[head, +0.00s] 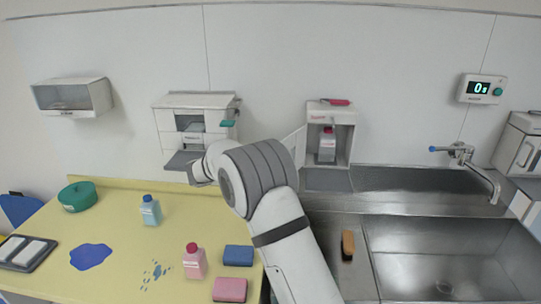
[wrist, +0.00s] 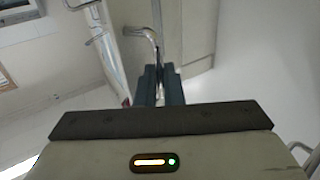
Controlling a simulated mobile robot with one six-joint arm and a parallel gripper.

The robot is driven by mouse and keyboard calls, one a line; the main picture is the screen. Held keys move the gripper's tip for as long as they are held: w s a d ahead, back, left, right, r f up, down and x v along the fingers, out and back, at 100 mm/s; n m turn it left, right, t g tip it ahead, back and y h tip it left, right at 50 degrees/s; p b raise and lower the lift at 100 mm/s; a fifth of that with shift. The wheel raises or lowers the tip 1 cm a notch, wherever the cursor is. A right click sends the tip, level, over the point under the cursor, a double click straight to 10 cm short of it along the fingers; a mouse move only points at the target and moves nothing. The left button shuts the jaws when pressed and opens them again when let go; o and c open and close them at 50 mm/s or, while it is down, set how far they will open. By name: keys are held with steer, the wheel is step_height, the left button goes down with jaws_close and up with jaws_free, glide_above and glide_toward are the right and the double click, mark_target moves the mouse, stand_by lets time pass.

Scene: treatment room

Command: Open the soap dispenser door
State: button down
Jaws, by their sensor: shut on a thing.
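The soap dispenser (head: 345,142) is a white wall box with a red label and a pink bottle (head: 327,146) inside. Its front is open, and its pale door (head: 297,141) stands swung out to the left, partly hidden behind my arm. In the wrist view, my gripper (wrist: 159,82) is shut on a bent metal handle (wrist: 142,33) in front of a pale panel (wrist: 187,30), which appears to be the door. In the head view my arm hides my gripper and the handle.
Another white wall unit (head: 196,101) with a lowered grey flap (head: 181,160) is left of my arm. A yellow counter (head: 120,207) holds bottles, sponges and a green round container (head: 77,197). A steel sink (head: 450,250) with a tap (head: 482,178) is at right. A red item (head: 336,102) lies on the dispenser's top.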

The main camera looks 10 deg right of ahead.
steer(key=shift+f, duration=0.45)
steer(key=c, duration=2)
jaws_free()
steer(key=o, duration=0.3)
steer(key=shift+w+a, duration=0.1)
steer(key=shift+a, duration=0.05)
steer(key=shift+o, duration=0.8)
steer(key=shift+r, duration=0.25)
steer(key=b+v, duration=0.2)
steer(key=v, duration=0.5)
steer(key=shift+s+a, duration=0.2)
steer(key=shift+a, duration=0.05)
